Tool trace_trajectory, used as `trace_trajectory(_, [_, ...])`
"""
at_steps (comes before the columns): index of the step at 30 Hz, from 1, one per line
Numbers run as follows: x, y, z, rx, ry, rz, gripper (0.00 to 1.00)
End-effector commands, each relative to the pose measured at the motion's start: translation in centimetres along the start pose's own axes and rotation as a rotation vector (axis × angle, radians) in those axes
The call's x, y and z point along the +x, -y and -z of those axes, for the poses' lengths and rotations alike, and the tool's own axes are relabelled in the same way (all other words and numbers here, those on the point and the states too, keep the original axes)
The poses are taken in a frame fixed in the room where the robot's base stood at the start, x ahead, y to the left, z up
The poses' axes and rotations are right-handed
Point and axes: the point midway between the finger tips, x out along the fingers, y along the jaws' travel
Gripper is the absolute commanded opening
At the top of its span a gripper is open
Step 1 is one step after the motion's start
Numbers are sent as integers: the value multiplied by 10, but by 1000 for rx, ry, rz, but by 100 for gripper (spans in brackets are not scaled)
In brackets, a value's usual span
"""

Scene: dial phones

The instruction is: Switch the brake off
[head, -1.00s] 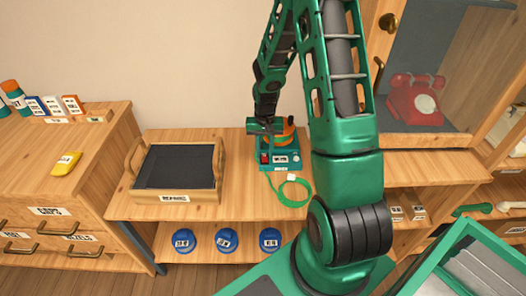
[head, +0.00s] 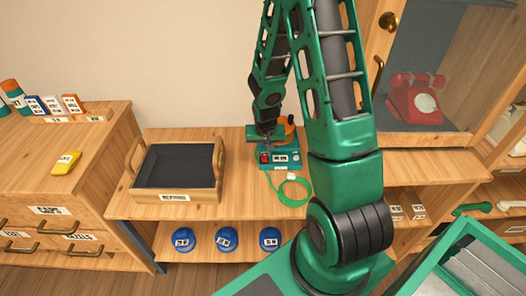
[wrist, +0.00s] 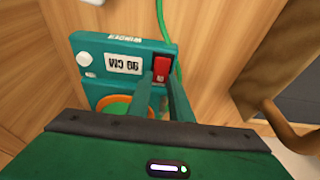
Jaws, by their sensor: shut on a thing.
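The teal winder (head: 280,163) stands on the wooden bench, with an orange round part on it and a green cord at its front. Its red switch (wrist: 161,68) sits at a corner of its labelled face in the wrist view, and shows small in the head view (head: 264,157). My gripper (wrist: 160,80) is at the red switch, one finger on each side, shut on it. In the head view my gripper (head: 266,150) points down at the winder's left part. The fingertips' exact contact is partly hidden.
A wooden tray (head: 175,197) with a dark lining stands left of the winder. The green cord (head: 294,190) loops on the bench in front. Blue round caps (head: 226,240) sit on the shelf below. A red phone (head: 416,97) stands in the cabinet at right.

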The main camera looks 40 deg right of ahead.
Motion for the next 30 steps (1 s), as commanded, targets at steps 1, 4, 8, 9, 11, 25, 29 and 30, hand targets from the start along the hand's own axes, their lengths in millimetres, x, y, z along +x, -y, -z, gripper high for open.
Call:
trace_trajectory(1, [0, 3, -1, -2, 0, 6, 0])
trace_trajectory(4, [0, 3, -1, -2, 0, 6, 0])
trace_trajectory(8, [0, 3, -1, -2, 1, 7, 0])
trace_trajectory(9, [0, 3, -1, -2, 1, 7, 28])
trace_trajectory(11, [0, 3, -1, -2, 1, 6, 38])
trace_trajectory(25, [-12, 2, 1, -1, -2, 3, 38])
trace_trajectory(29, [-29, 2, 1, -1, -3, 4, 38])
trace_trajectory(30, [-35, 2, 0, -1, -2, 4, 38])
